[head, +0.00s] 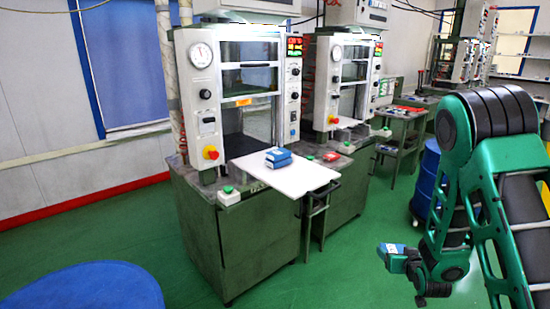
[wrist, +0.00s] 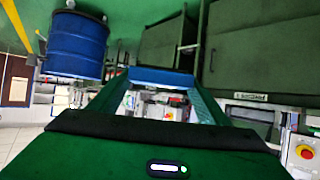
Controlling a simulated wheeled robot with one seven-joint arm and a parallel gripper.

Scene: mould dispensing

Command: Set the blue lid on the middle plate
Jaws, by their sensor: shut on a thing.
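My gripper (head: 393,256) is at the lower right in the head view, low above the green floor and well apart from the presses. It is shut on the blue lid (head: 387,247), which shows a pale patch in the head view. In the wrist view the blue lid (wrist: 162,77) spans the fingertips of my gripper (wrist: 160,86). A small blue block (head: 278,158), apparently of stacked parts, lies on the white board in front of the nearer press. I cannot tell the middle plate apart within it.
The white board (head: 305,181) juts from the nearer press (head: 235,80). A second press (head: 343,75) stands behind it. A blue drum (head: 425,185) is at the right, and a large blue round thing (head: 85,290) at the lower left. Green floor (head: 345,270) lies open between.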

